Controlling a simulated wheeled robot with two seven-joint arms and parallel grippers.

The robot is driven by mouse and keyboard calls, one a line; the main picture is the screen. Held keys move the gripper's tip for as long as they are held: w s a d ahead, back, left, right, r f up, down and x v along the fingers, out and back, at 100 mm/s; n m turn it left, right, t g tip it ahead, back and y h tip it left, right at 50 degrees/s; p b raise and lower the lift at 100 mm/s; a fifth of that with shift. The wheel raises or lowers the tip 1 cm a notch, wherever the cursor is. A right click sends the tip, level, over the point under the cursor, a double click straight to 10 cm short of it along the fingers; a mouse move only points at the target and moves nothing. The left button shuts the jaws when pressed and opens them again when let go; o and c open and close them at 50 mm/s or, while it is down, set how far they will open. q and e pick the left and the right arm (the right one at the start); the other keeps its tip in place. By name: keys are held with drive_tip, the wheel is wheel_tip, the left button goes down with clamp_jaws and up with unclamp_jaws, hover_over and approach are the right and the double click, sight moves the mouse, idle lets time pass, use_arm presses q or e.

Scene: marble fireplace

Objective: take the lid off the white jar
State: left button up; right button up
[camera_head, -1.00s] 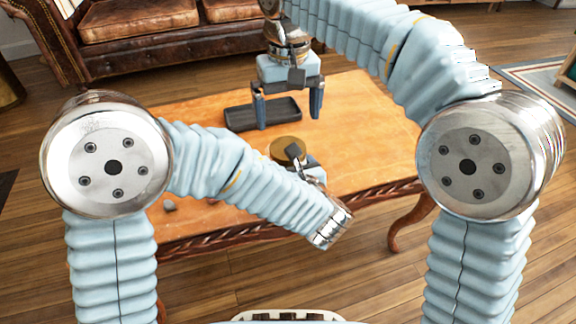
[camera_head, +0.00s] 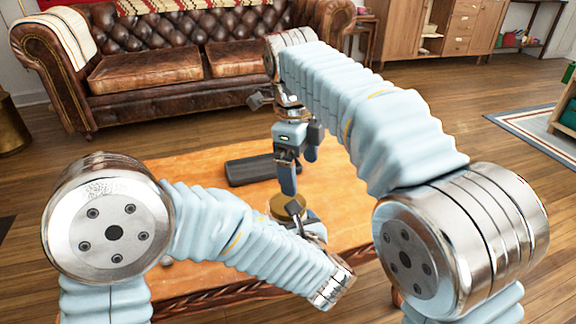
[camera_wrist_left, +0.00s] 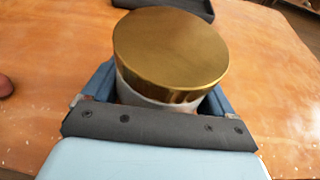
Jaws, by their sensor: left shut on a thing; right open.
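The white jar (camera_wrist_left: 165,112) stands between the fingers of my left gripper (camera_wrist_left: 158,98) in the left wrist view. A round gold lid (camera_wrist_left: 170,48) sits on top of it. In the head view the lid (camera_head: 288,206) shows, but my left forearm hides the jar's body and most of the left gripper. The left gripper is shut on the jar. My right gripper (camera_head: 298,172) is open and empty, pointing down. Its nearer finger appears just above and behind the lid in the head view; I cannot tell whether it touches.
A dark tray (camera_head: 250,168) lies on the wooden table (camera_head: 190,170) behind the jar. A small dark red thing (camera_wrist_left: 5,86) is at the left edge of the left wrist view. A leather sofa (camera_head: 160,70) stands behind the table.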

sight(288, 198)
drive_tip(key=m, duration=0.1)
drive_tip(key=a+m, duration=0.1)
drive_tip(key=m, duration=0.1)
drive_tip(key=a+m, duration=0.1)
drive_tip(key=shift+s+y, duration=0.25)
drive_tip(key=shift+y, duration=0.15)
drive_tip(key=shift+f+m, duration=0.15)
drive_tip(key=shift+m, duration=0.25)
wheel_tip(288, 198, down, 8)
drive_tip(key=shift+a+r, duration=0.1)
drive_tip(key=c, duration=1)
drive_tip(key=n, duration=0.3)
